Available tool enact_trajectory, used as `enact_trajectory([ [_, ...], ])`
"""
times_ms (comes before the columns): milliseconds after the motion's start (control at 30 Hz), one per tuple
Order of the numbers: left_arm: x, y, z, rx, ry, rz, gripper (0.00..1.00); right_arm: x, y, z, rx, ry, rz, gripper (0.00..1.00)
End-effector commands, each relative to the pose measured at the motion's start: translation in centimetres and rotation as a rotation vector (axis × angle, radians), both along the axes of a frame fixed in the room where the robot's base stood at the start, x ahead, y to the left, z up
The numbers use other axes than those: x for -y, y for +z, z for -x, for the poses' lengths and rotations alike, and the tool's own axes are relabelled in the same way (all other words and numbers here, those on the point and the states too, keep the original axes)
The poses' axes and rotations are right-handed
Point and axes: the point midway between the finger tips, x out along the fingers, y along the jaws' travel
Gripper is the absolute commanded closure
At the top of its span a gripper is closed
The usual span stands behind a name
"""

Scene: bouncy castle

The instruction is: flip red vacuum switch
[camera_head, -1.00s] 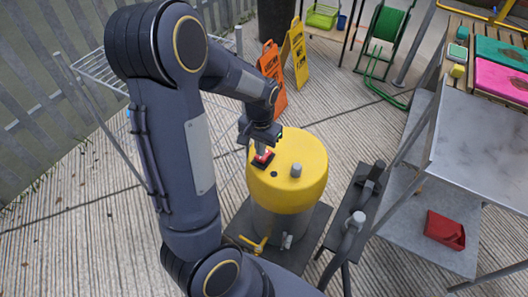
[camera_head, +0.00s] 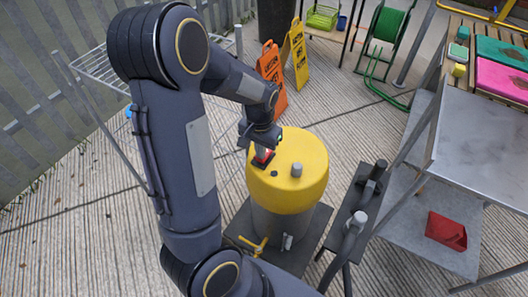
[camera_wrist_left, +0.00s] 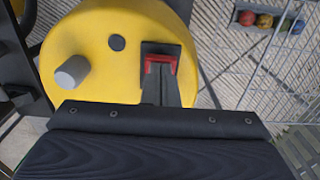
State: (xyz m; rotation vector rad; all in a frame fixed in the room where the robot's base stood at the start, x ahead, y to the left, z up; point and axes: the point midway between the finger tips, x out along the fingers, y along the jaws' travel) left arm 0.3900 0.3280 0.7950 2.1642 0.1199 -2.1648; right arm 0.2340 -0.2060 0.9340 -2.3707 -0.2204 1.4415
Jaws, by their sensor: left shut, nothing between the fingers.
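The vacuum (camera_head: 287,190) has a yellow lid and a grey drum, standing on a dark base plate. Its red switch (camera_head: 263,158) sits in a dark housing on the left part of the lid. In the left wrist view the switch (camera_wrist_left: 161,62) shows as a red frame just past the fingertips. My left gripper (camera_head: 262,148) is shut and empty, pointing down at the switch. The fingers (camera_wrist_left: 163,82) overlap the near side of the housing; I cannot tell whether they touch the red part. My right gripper is in neither view.
A grey peg (camera_head: 296,170) stands on the lid. A dark stand with a hose nozzle (camera_head: 352,222) is right of the vacuum, beside a metal table (camera_head: 480,140). Orange (camera_head: 273,75) and yellow (camera_head: 298,52) signs stand behind. A wire rack (camera_head: 95,68) is at left.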

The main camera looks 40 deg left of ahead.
Motion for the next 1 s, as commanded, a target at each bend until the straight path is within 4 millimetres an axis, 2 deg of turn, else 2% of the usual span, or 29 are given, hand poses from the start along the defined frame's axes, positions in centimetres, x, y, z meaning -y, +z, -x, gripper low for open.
enact_trajectory([
  [467, 0.0, -0.4, 0.0, 0.001, 0.000, 0.000, 1.00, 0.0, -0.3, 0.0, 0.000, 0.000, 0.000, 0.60],
  [1000, 0.0, 3.8, 0.0, 0.002, 0.000, 0.000, 1.00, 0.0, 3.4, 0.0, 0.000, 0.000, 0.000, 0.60],
])
